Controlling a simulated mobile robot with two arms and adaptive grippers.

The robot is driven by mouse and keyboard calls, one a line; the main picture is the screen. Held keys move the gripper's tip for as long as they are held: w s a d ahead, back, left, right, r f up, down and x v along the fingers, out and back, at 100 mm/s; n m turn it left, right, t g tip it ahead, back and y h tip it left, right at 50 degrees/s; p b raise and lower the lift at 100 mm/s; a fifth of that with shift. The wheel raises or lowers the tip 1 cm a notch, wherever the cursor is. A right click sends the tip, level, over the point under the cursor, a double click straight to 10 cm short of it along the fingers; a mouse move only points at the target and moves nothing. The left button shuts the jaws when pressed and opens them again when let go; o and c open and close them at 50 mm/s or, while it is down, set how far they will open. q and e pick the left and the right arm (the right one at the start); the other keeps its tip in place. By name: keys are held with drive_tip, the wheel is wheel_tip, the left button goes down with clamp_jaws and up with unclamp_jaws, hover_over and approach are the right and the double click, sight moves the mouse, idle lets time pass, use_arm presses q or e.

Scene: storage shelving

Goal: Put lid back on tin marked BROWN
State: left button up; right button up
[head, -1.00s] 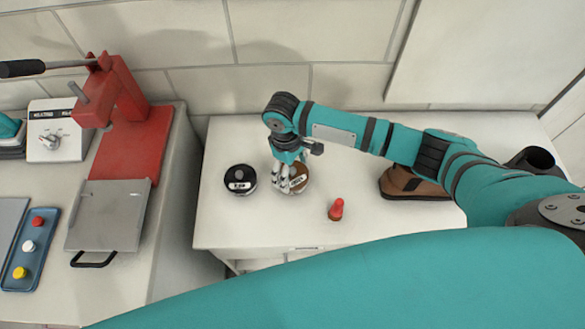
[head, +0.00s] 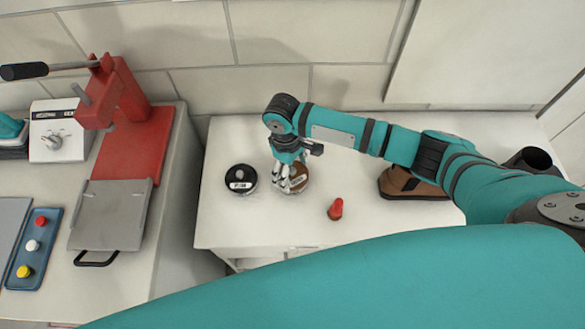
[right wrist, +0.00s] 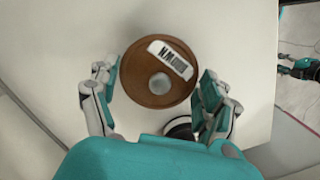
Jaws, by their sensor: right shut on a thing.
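The brown round lid (right wrist: 157,78), with a silver knob and a white label partly readable as "OWN", lies between the fingers of my right gripper (right wrist: 160,100). In the head view the brown top (head: 298,179) shows beside the same gripper (head: 290,184), whose fingers are shut on it from above. The fingers hide part of it. The tin body under it is hidden, so I cannot tell how the lid sits. A black-topped tin (head: 240,180) with a white label stands just left. A teal and dark part, apparently my left gripper (right wrist: 305,68), shows small at the wrist view's right edge.
A red cone-shaped piece (head: 336,209) and a brown shoe-like object (head: 405,186) are to the right on the white cabinet top (head: 225,226). A red press (head: 130,140) stands on the left counter. The cabinet top's front left is clear.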

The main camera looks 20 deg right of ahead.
drive_tip(key=shift+f+p, duration=0.15)
drive_tip(key=shift+p, duration=0.65)
idle(0.9)
drive_tip(key=o, duration=0.8)
drive_tip(key=shift+c, duration=0.2)
wheel_tip(320, 180, up, 7)
drive_tip(key=p, duration=0.8)
idle(0.3)
clamp_jaws()
idle(0.6)
